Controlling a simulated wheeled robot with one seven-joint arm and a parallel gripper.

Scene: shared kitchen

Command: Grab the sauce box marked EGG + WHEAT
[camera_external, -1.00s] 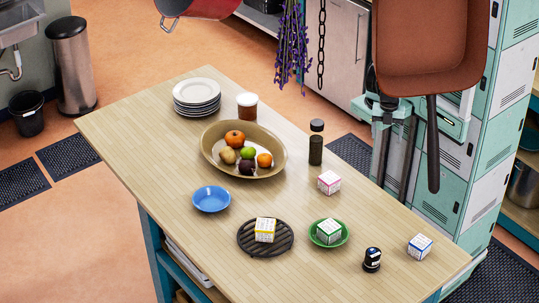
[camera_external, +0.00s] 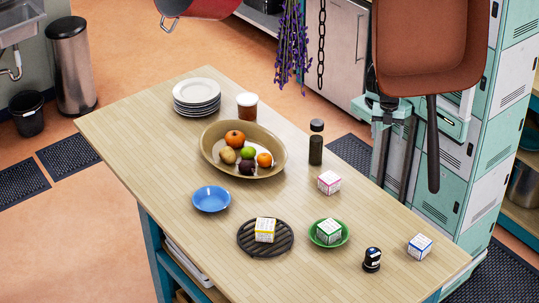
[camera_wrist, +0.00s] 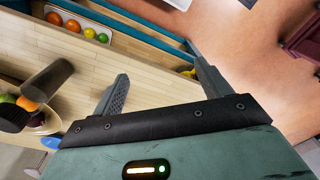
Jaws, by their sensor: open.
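Several small white boxes with coloured edges show in the external view. The yellow box (camera_external: 264,230) sits on a dark round trivet (camera_external: 245,245). The green box (camera_external: 328,231) sits in a green dish (camera_external: 344,240). The pink box (camera_external: 329,182) and the blue box (camera_external: 419,247) stand on bare tabletop. Their print is too small to read, so I cannot tell which says EGG + WHEAT. My gripper (camera_wrist: 157,62) is open in the wrist view, with nothing between its fingers. No box can be made out in that view.
On the wooden table (camera_external: 140,130) are a fruit bowl (camera_external: 212,160), blue bowl (camera_external: 211,199), plates (camera_external: 197,92), brown jar (camera_external: 247,106), dark bottle (camera_external: 316,143) and small black jar (camera_external: 372,259). A brown pan (camera_external: 433,45) hangs at upper right. The table's near left is clear.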

